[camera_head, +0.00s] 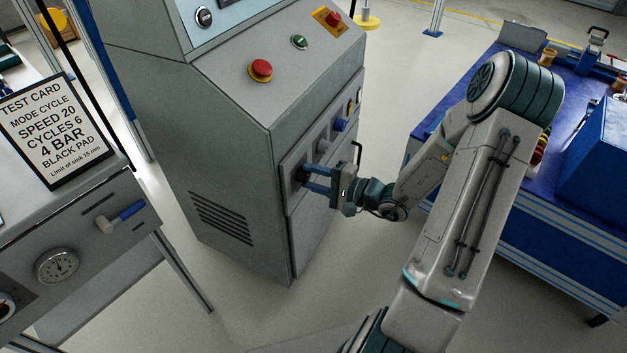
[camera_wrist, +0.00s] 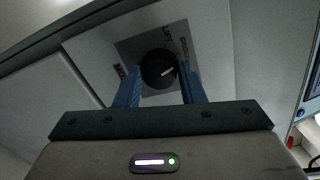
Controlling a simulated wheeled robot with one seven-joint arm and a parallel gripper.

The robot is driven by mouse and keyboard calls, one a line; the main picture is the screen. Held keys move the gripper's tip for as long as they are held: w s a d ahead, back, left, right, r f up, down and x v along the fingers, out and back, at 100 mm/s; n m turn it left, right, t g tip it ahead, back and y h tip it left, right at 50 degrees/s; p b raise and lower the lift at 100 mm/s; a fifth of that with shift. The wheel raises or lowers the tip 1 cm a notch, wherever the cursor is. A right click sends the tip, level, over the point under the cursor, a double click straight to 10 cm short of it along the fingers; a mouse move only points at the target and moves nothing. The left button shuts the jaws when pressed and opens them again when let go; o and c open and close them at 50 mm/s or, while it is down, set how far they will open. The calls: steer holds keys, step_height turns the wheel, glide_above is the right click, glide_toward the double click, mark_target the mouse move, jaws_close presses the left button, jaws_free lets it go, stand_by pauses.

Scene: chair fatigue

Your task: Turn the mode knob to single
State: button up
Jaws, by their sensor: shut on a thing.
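The mode knob (camera_wrist: 158,68) is round and black, with a white pointer line slanting to the upper right in the wrist view. In the head view my gripper (camera_head: 306,180) reaches left to the front panel of the grey control cabinet (camera_head: 215,140). There its fingers mostly hide the knob.
A red mushroom button (camera_head: 260,69) and a green button (camera_head: 299,41) are on the sloped top. A test card (camera_head: 48,130) stands at left. A blue workbench (camera_head: 440,130) is at right.

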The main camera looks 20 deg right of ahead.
stand_by(0.4)
steer(key=o, duration=1)
steer(key=p+v, duration=0.2)
steer(key=v, duration=1.2)
steer(key=shift+a, duration=0.1)
